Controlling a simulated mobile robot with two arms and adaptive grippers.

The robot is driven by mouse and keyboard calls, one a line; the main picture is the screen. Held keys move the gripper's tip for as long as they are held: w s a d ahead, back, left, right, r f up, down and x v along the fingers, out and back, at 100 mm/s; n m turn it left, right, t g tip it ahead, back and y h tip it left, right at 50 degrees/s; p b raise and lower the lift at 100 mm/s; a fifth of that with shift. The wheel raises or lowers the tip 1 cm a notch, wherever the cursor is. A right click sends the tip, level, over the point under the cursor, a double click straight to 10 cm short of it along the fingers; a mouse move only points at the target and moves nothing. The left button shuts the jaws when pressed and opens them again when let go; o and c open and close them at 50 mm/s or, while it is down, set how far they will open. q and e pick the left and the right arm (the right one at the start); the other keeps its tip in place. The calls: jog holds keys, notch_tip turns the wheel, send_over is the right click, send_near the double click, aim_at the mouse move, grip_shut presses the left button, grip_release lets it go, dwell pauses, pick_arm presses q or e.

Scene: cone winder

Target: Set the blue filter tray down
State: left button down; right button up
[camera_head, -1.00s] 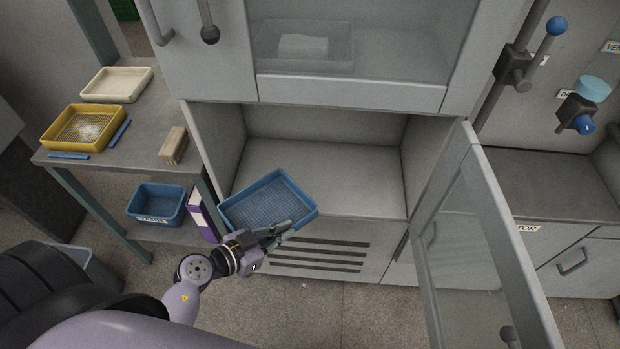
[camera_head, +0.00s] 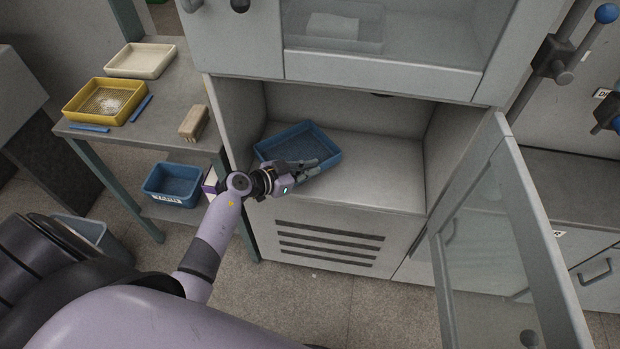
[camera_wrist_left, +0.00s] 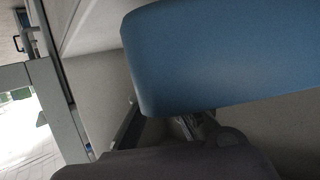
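The blue filter tray (camera_head: 292,139) is in the head view, inside the left part of the open cabinet compartment (camera_head: 375,175), over its floor. It looks slightly tilted; I cannot tell whether it touches the floor. My left gripper (camera_head: 304,170) is at the tray's near right edge, with its fingers on the near wall, and looks shut on it. In the left wrist view the tray's blue side (camera_wrist_left: 220,55) fills much of the picture, and the fingers are mostly hidden behind it. My right gripper is in neither view.
The cabinet's glass door (camera_head: 500,240) stands open at the right. The left bench (camera_head: 165,112) holds a yellow tray (camera_head: 103,101), a cream tray (camera_head: 140,60) and a tan block (camera_head: 194,122). A blue bin (camera_head: 172,185) sits below. The compartment's right side is clear.

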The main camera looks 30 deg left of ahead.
aim_at(310, 178)
pick_arm(q)
notch_tip(310, 178, down, 3)
jog(key=shift+b, duration=0.6)
jog(key=shift+w+a+f, duration=0.1)
jog(key=shift+w+f, duration=0.15)
jog(key=shift+f, duration=0.1)
jog(key=shift+s+f, duration=0.1)
jog(key=shift+f, duration=0.05)
jog(key=c, duration=1.8)
grip_release()
